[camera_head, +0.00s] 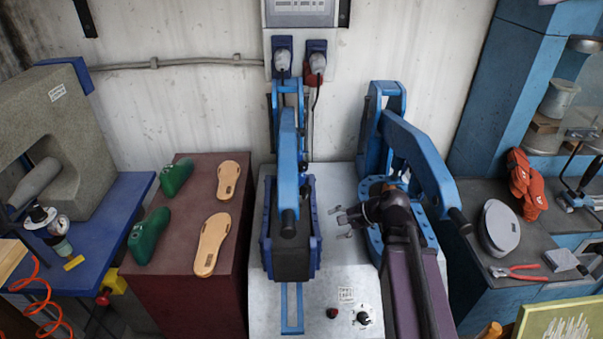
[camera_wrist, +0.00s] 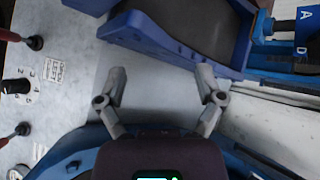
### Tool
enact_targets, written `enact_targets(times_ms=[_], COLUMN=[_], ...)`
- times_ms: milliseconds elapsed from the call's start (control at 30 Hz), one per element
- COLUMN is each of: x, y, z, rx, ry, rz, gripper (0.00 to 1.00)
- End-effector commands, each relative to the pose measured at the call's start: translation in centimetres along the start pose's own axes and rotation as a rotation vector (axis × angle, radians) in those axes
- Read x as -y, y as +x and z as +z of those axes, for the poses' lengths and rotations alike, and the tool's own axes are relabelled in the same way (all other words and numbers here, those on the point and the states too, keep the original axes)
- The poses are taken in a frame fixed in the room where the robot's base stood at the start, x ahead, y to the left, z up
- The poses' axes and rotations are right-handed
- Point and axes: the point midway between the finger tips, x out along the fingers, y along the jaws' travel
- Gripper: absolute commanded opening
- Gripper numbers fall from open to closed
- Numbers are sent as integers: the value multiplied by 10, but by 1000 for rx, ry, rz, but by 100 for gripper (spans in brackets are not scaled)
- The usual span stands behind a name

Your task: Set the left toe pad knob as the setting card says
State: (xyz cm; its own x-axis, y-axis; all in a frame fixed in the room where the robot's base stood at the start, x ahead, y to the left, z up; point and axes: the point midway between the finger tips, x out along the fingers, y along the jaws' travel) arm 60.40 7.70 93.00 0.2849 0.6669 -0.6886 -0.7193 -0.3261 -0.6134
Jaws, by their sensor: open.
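A black knob (camera_head: 363,318) sits on a white numbered dial on the front of the pale machine bed. It also shows at the left edge of the wrist view (camera_wrist: 15,86), with small numerals beside it; its exact setting is too small to read. I cannot tell whether it is the left toe pad knob. A small printed label (camera_head: 346,294) lies behind it; in the wrist view the label (camera_wrist: 57,72) seems to read "OPEN LEFT". I cannot identify the setting card. My gripper (camera_head: 338,222) is open and empty above the bed, well behind the knob (camera_wrist: 160,75).
The blue left press (camera_head: 287,215) stands beside my gripper. The right press (camera_head: 425,165) is behind my arm. A wall panel (camera_head: 300,8) is cut off at the top.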

Motion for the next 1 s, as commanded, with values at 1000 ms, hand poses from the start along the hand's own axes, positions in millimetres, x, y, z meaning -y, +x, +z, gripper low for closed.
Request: enact_targets(times_ms=[1000], x=[95], y=[-52], z=[-19], rx=[591], ry=[1041], rz=[-577], gripper=[87])
